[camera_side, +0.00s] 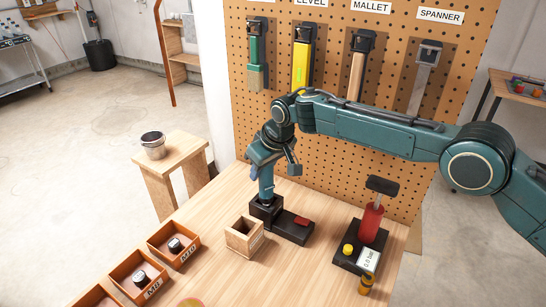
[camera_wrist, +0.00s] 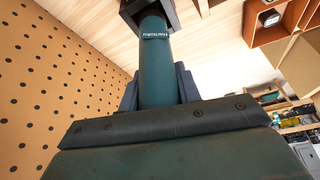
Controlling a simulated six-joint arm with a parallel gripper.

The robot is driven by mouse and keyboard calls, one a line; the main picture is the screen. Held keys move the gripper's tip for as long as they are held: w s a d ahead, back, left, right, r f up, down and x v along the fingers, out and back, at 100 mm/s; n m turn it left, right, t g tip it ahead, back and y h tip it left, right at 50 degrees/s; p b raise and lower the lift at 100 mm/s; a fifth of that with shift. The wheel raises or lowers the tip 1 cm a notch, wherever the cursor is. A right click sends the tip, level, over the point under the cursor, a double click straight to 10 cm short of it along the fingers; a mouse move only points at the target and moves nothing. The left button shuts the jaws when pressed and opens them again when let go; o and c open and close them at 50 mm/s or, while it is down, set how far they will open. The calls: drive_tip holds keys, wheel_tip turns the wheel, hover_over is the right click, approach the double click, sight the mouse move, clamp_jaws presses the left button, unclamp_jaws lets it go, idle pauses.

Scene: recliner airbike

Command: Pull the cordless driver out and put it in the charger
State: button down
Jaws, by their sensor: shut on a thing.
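My gripper (camera_side: 268,171) points down and is shut on the teal cordless driver (camera_side: 266,187). The driver stands about upright, its lower end at the black block of the charger (camera_side: 291,229). How deep it sits there cannot be told. In the wrist view the driver (camera_wrist: 157,60) runs between the dark fingers of my gripper (camera_wrist: 157,88), and its far end meets a black block. The charger is a low black base with a red part on its right side.
A black stand with a red cylinder (camera_side: 371,222), a yellow knob and a gauge label is right of the charger. Orange bins (camera_side: 172,243) line the left table edge. Behind is a pegboard (camera_side: 335,140) with hanging tools. Bare table lies in front of the charger.

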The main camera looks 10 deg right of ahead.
drive_tip(key=shift+f, duration=1.15)
drive_tip(key=c, duration=0.9)
unclamp_jaws()
drive_tip(key=shift+f, duration=0.1)
drive_tip(key=v, duration=1.4)
drive_tip(key=shift+w, duration=0.1)
